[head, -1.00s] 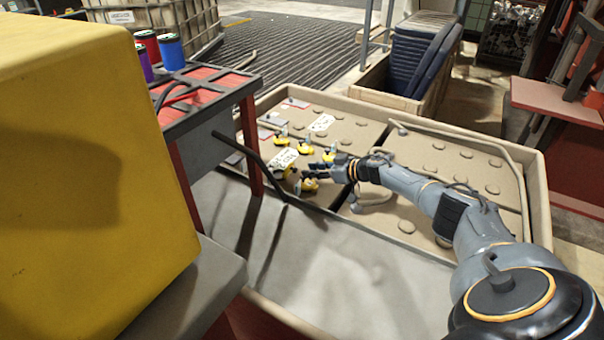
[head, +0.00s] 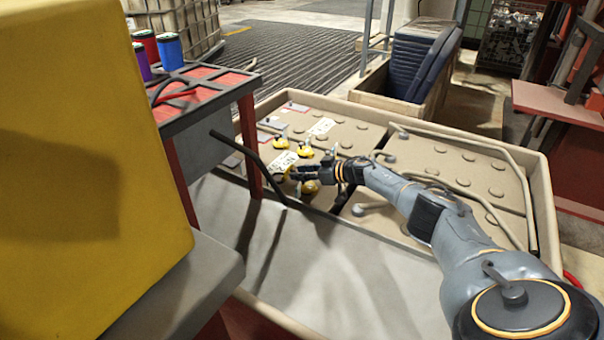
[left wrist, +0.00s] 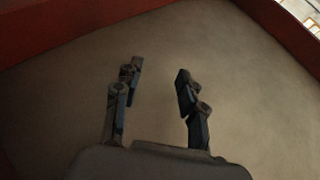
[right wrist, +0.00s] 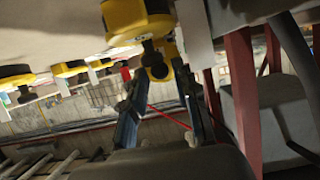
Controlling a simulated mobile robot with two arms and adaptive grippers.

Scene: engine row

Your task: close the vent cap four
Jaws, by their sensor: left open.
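Several yellow vent caps with black parts stand on the beige engine panel; two that show clearly are a far cap (head: 280,143) and a near cap (head: 310,187). I cannot tell which one is number four. My right gripper (head: 296,173) reaches in among the near caps, low over the panel. In the right wrist view its fingers (right wrist: 160,97) are spread apart, with a yellow and black cap (right wrist: 124,18) close beyond them; contact is unclear. My left gripper (left wrist: 158,73) shows only in the left wrist view, open and empty over a plain beige surface.
White label plates (head: 322,126) lie between the caps. A red and grey stand (head: 215,125) with a dark bar jutting out is just left of the panel. A large yellow block (head: 85,150) fills the left. The panel's right part, with a bent pipe (head: 470,140), has free room.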

